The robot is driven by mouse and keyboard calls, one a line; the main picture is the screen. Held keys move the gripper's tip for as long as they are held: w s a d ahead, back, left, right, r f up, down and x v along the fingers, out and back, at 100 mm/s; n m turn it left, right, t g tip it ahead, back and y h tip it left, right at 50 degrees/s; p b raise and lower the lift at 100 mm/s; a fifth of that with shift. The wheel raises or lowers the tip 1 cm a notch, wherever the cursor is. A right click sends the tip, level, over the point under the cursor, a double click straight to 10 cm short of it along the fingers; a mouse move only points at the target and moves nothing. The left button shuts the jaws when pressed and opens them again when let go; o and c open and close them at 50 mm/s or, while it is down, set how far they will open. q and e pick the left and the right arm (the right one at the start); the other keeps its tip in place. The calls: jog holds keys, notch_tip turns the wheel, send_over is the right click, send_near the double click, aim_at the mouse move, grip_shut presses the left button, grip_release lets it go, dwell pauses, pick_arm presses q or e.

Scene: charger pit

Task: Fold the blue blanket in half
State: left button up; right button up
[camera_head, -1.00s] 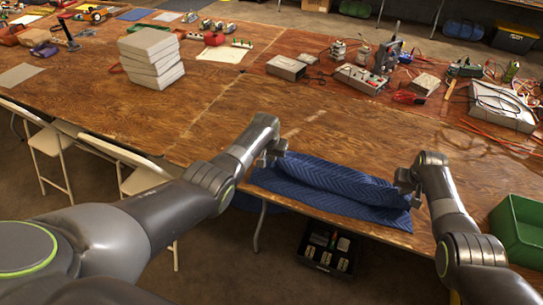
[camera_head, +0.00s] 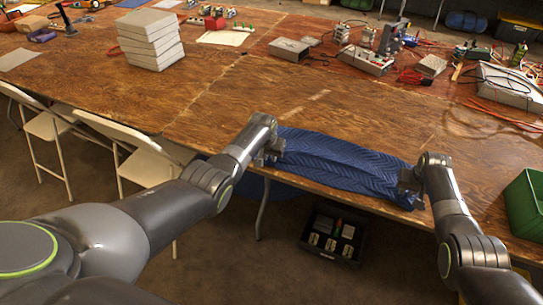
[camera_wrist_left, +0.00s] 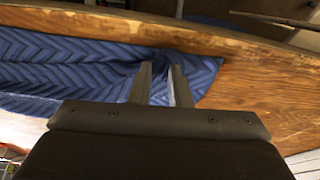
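The blue quilted blanket (camera_head: 335,160) lies as a long strip along the table's front edge, with a raised ridge running between my grippers. Some blue fabric shows below the table edge at the left. My left gripper (camera_head: 272,152) is at its left end. In the left wrist view the left fingers (camera_wrist_left: 163,82) are close together, with blanket fabric (camera_wrist_left: 60,65) bunched at their tips. My right gripper (camera_head: 408,180) is at the blanket's right end, its fingertips against the fabric and partly hidden by the wrist. The blanket's layers are hard to tell apart.
The wooden table (camera_head: 225,105) is clear behind the blanket. A stack of grey boxes (camera_head: 152,42) stands at the back left; boxes and cables lie at the back right. A green bin (camera_head: 525,205) is right of my right arm. Folding chairs (camera_head: 135,160) stand at the left.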

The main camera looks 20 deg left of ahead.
pick_arm(q)
jog(key=o, duration=1.4)
jog(key=a, duration=0.3)
jog(key=shift+s+a+r, duration=0.15)
jog(key=shift+a, duration=0.15)
pick_arm(e)
jog(key=o, duration=1.4)
jog(key=d, duration=0.3)
jog(key=shift+s+d+r, duration=0.1)
jog(key=shift+s+d, duration=0.05)
jog(key=shift+d, duration=0.2)
pick_arm(q)
jog(key=shift+o, duration=0.2)
jog(key=shift+r, duration=0.1)
pick_arm(e)
jog(key=shift+r, duration=0.15)
pick_arm(q)
notch_tip(320, 180, up, 8)
jog(key=p, duration=0.8)
pick_arm(e)
notch_tip(320, 180, up, 8)
jog(key=shift+f, duration=0.1)
jog(key=shift+f, duration=0.1)
